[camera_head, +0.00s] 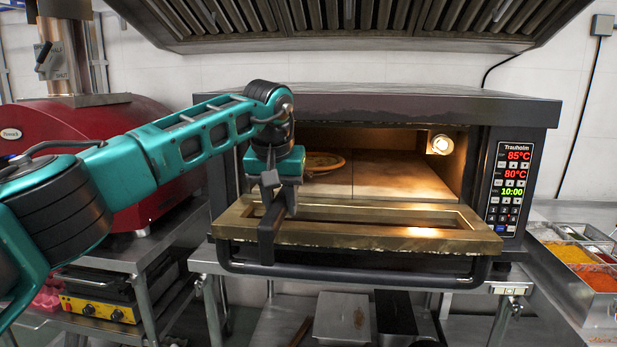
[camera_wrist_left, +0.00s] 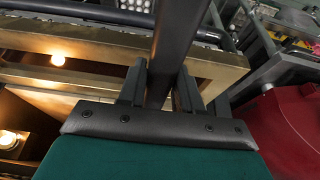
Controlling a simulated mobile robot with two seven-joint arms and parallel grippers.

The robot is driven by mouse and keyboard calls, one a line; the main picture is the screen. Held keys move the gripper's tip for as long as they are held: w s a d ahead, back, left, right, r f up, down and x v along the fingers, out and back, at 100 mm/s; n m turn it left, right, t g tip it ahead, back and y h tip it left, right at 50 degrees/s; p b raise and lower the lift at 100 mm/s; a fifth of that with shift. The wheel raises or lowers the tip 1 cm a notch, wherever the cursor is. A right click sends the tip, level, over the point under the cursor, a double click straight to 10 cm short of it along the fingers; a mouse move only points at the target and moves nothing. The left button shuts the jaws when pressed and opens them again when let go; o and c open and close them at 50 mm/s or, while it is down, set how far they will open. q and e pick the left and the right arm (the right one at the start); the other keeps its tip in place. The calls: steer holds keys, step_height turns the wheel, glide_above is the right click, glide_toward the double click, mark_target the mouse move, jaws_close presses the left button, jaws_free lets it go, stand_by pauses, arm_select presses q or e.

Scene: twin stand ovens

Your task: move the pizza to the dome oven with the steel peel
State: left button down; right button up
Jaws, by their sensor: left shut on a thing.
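The pizza (camera_head: 323,161) lies inside the black deck oven (camera_head: 400,104), at the left of its lit chamber, partly hidden by my left arm. The oven's door (camera_head: 400,236) is folded down, with a dark bar handle (camera_head: 380,280) along its front. The red dome oven (camera_head: 95,118) stands at the left, partly behind my left arm. My right gripper is not in view.
A vent hood (camera_head: 350,25) hangs above the deck oven. Topping containers (camera_head: 580,262) stand at the right. A black appliance with a yellow panel (camera_head: 100,307) sits low at the left. Metal boxes (camera_head: 342,318) are on the shelf below the deck oven.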

arm_select(q)
steer(key=shift+r, duration=0.25)
steer(key=shift+r+p, duration=0.8)
steer(key=shift+p, duration=0.55)
steer(key=shift+p, duration=0.55)
stand_by(0.3)
